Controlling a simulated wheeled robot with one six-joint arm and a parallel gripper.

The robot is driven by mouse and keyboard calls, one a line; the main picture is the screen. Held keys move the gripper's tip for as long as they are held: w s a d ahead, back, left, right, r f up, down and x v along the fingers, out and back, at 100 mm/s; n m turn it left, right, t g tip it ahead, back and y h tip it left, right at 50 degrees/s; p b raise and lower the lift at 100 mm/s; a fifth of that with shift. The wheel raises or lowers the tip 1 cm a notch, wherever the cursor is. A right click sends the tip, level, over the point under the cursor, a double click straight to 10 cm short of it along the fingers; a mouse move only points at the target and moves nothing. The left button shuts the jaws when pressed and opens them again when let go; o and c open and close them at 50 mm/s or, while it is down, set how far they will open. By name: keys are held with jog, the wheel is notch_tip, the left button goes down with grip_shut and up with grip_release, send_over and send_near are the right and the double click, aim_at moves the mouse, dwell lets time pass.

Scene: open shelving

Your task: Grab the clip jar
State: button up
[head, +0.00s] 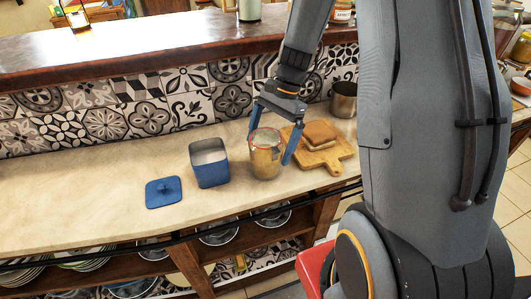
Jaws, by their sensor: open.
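The clip jar (265,160), a glass jar with yellowish-brown sides and a reddish rim, stands upright on the pale stone counter (100,192). My gripper (270,150) comes down from above and is open, with one blue finger at each side of the jar. The right finger reaches lower in the picture, beside the jar's right wall. Whether either finger touches the glass, I cannot tell.
A blue open canister (209,165) stands just left of the jar, its blue lid (163,192) lying further left. A wooden board (328,158) with bread-like slices (319,134) is close on the right. A metal pot (344,99) stands behind. The counter's left part is clear.

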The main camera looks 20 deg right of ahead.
jog(key=shift+p+x, duration=0.7)
jog(key=shift+x, duration=1.35)
jog(key=shift+d, duration=0.1)
jog(key=c, duration=1.8)
jog(key=shift+r, duration=0.15)
